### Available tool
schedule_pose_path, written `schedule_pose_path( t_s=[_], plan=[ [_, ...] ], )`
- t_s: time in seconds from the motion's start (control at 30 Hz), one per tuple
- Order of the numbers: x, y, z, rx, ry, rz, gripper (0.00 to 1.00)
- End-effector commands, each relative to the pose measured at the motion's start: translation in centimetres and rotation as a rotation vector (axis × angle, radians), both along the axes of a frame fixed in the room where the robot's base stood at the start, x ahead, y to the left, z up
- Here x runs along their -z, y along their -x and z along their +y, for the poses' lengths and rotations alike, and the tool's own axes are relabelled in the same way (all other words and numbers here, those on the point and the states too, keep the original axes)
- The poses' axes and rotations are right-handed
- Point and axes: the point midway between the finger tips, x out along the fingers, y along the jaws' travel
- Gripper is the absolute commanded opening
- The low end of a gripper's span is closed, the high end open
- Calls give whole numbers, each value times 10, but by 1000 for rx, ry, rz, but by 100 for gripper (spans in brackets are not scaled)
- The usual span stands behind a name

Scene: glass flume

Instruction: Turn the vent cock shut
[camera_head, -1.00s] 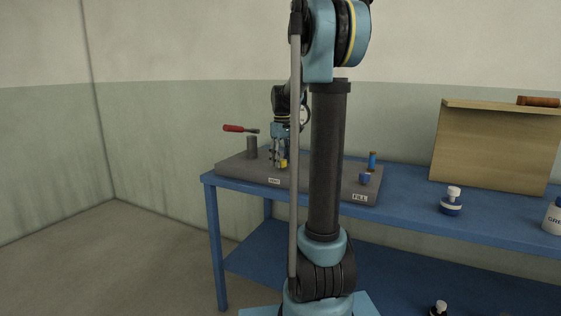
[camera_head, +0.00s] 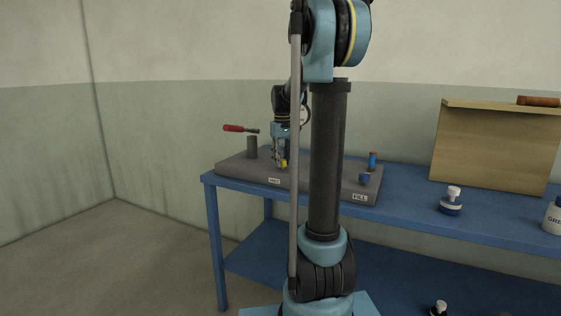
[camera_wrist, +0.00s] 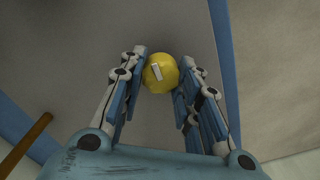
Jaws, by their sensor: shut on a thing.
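The vent cock shows as a round yellow knob (camera_wrist: 160,73) with a pale bar mark on its top, in the wrist view. My gripper (camera_wrist: 160,82) is shut on it, with a finger against each side. In the head view my gripper (camera_head: 280,160) points down at the grey base plate (camera_head: 230,170), behind a label plate (camera_head: 274,181) that seems to read VENT. Only a little yellow shows there between the fingers. The knob's stem is hidden.
A grey post (camera_head: 252,147) and a red-handled lever (camera_head: 234,128) stand left of my gripper. A blue knob (camera_head: 365,178) near the FILL label (camera_head: 360,197) and a blue-orange cylinder (camera_head: 372,161) are on the right. A bottle (camera_head: 451,201) stands on the blue bench (camera_head: 410,205).

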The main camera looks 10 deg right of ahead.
Motion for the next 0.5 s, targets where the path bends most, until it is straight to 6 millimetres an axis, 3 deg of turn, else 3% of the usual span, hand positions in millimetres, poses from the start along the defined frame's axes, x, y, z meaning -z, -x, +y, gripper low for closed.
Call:
schedule_pose_path(
  t_s=[0.3, 0.33, 0.4, 0.5],
  plan=[
    [-1, -4, 0, 13, 0, -7, 7],
    [-1, -4, 0, 13, 0, -7, 35],
    [-1, -4, 0, 13, -1, -8, 51],
    [-1, -3, 0, 12, -1, -7, 51]
  ],
)
